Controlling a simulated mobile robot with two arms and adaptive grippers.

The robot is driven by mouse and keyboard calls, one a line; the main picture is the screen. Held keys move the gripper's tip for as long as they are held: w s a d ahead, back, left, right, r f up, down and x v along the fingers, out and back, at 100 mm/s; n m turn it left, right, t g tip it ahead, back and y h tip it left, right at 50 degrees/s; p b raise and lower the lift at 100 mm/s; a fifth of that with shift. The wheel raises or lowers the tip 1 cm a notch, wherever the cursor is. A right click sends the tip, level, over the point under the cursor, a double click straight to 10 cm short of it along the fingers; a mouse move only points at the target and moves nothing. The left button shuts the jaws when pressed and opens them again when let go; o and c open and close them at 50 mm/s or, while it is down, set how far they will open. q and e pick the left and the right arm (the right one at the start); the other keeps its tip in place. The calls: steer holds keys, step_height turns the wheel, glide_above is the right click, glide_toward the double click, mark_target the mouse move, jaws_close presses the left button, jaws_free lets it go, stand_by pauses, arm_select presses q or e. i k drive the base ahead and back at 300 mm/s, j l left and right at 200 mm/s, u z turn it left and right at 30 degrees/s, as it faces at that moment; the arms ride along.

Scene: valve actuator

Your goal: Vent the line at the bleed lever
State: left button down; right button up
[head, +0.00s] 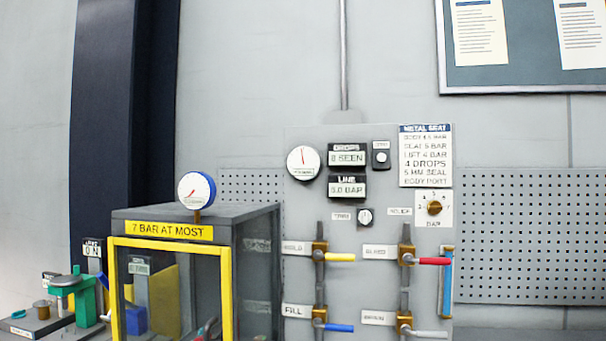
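The bleed lever (433,261) has a red handle on a brass valve, at the right of the grey panel (382,290). Its handle points right, about level, and its tag at the left appears to read BLEED. A line display (347,187) shows a reading in bar whose first digit is blurred. The needle of the round white gauge (303,162) points nearly straight up. Neither of my grippers is in view.
A yellow lever (340,257), a blue lever (338,328) and a pale lever (428,334) share the panel. A blue-handled bar (447,283) stands just right of the red handle. A yellow-framed cabinet (228,292) marked 7 BAR AT MOST stands left.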

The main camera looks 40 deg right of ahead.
mark_target(408, 259)
steer(key=z, duration=1.85)
